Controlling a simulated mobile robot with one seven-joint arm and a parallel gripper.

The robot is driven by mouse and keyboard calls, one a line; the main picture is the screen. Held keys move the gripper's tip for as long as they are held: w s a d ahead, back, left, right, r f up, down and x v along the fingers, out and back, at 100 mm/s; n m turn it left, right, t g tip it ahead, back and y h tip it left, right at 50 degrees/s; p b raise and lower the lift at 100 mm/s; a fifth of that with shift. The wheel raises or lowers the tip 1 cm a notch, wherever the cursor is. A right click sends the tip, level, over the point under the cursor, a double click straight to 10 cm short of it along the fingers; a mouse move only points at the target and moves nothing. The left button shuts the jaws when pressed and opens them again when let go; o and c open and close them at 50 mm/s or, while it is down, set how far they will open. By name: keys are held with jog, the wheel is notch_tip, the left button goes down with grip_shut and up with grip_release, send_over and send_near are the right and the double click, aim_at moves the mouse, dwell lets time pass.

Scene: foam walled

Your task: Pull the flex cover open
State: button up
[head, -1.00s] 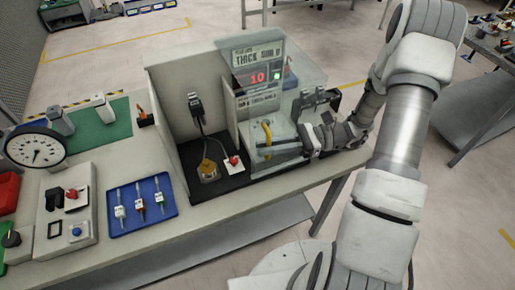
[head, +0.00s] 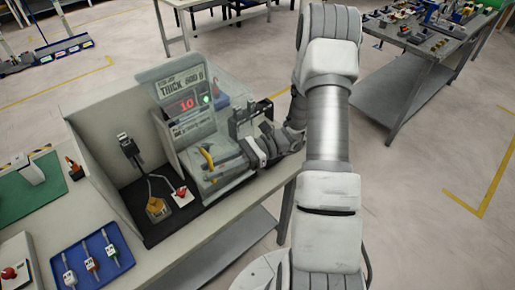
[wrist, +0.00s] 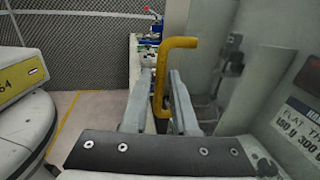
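The flex cover is a see-through panel (head: 232,92) on the right part of the test station, beside the display. Its yellow bar handle (head: 207,158) stands at the front; it also shows in the wrist view (wrist: 161,75). My gripper (head: 212,172) reaches in from the right at the handle. In the wrist view its two fingers (wrist: 157,100) stand apart on either side of the handle's upright bar, with a visible gap at the left. Contact at the right finger cannot be told. The cover's hinge side is not clear.
The display (head: 187,104) reads 10 beside a green light. The left bay (head: 130,185) holds a cable, a yellow-brown part and a red knob. A blue tray (head: 92,262) lies at the bench's front left. Open floor lies right of the bench.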

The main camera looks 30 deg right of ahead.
jog(key=d+b, duration=0.2)
jog(key=d, duration=1.4)
jog(key=shift+w+d, duration=0.15)
jog(key=shift+w, duration=0.2)
